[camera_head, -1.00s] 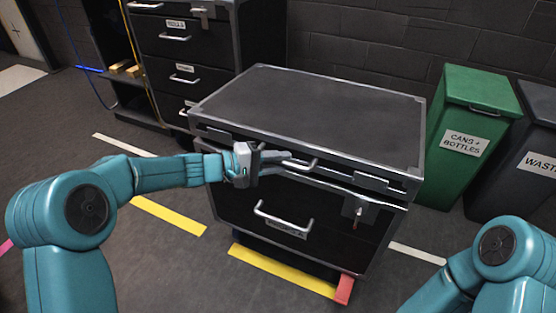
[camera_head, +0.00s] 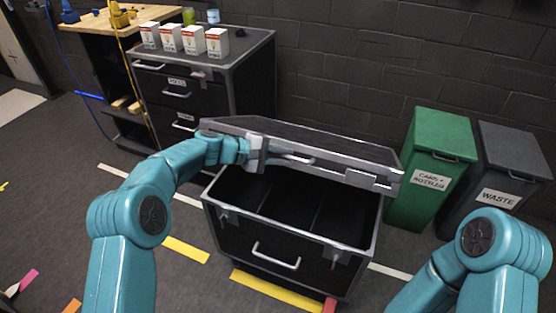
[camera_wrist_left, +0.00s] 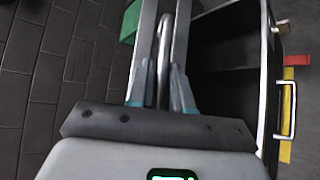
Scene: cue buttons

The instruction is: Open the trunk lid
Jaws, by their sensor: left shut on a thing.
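The black trunk (camera_head: 262,232) with metal edges stands on the floor in the middle of the head view. Its lid (camera_head: 320,145) is raised at the front, and the dark inside with dividers shows below it. My left gripper (camera_head: 285,157) is at the lid's front edge, shut on the lid handle (camera_head: 300,158). In the left wrist view the two fingers (camera_wrist_left: 158,88) close on the handle bar, with the open trunk (camera_wrist_left: 225,70) to the right. Of my right arm only a teal link shows at the lower right; its gripper is out of view.
A green bin (camera_head: 430,165) and a grey bin (camera_head: 505,175) stand to the right of the trunk. A drawer cabinet (camera_head: 215,90) with several white boxes on top stands behind left, beside a workbench (camera_head: 110,20). A brick wall is behind.

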